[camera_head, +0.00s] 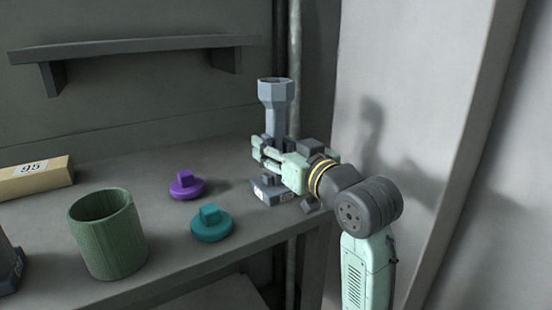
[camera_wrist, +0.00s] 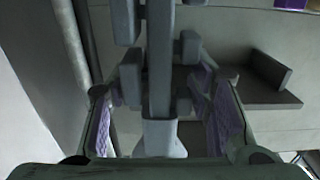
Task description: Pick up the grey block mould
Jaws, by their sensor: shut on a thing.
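The grey block mould (camera_head: 276,93) is upright, with a flared faceted cup on top and small blocks along a straight stem. My gripper (camera_head: 262,152) is shut on it below the cup, in front of part of the stem. In the wrist view the mould's stem (camera_wrist: 160,60) runs between my purple-padded fingers, with several blocks on its sides. A dark base (camera_head: 266,192) with a white label is directly below the mould. I cannot tell whether the mould touches it.
On the bench (camera_head: 165,240) stand a purple knobbed lid (camera_head: 185,187), a teal knobbed lid (camera_head: 211,227), a green cup (camera_head: 108,236) and a tan box marked 95 (camera_head: 35,180). A wall shelf (camera_head: 140,46) is above. A pale wall panel (camera_head: 410,80) is close on the right.

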